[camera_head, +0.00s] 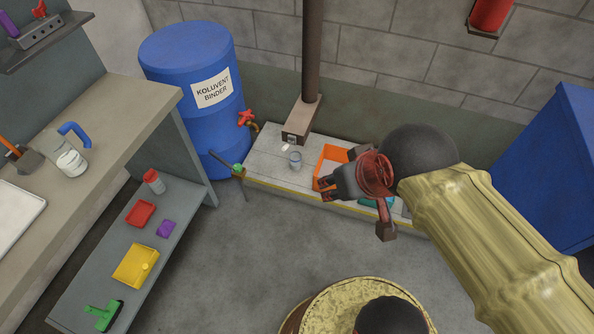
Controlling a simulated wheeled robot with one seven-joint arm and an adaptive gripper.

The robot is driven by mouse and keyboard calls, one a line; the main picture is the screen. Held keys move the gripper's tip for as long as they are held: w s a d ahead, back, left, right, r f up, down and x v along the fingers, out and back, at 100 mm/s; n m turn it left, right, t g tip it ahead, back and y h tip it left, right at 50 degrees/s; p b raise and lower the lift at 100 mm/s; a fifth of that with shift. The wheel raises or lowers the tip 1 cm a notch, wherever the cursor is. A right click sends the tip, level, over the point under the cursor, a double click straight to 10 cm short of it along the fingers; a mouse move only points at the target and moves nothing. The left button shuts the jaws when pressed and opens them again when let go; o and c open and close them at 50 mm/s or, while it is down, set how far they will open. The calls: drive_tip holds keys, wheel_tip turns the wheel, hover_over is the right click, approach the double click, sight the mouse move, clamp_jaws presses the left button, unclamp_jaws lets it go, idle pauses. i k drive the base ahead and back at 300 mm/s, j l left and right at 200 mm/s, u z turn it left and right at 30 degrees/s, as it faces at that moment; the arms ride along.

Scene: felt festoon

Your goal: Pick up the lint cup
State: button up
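A small clear cup (295,160) with a bluish-grey look stands upright on the low pale platform (265,169) near the back wall; it looks like the lint cup, but its contents are too small to make out. My gripper (326,187) is in front of the orange tray, to the right of the cup and apart from it.
An orange tray (333,153) sits right of the cup, partly hidden by my gripper. A brown post (312,60) with a boxy foot (299,121) rises just behind the cup. A blue drum (190,65) stands behind.

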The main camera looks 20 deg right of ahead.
sight(295, 157)
drive_tip(key=z, duration=0.65)
drive_tip(key=i+j, duration=0.2)
drive_tip(key=j, duration=0.15)
drive_tip(key=i+j, duration=0.2)
drive_tip(key=j, duration=0.2)
drive_tip(key=i+j, duration=0.2)
drive_tip(key=j, duration=0.15)
drive_tip(key=i+j, duration=0.2)
drive_tip(key=j, duration=0.2)
drive_tip(key=i+j, duration=0.15)
drive_tip(key=j, duration=0.2)
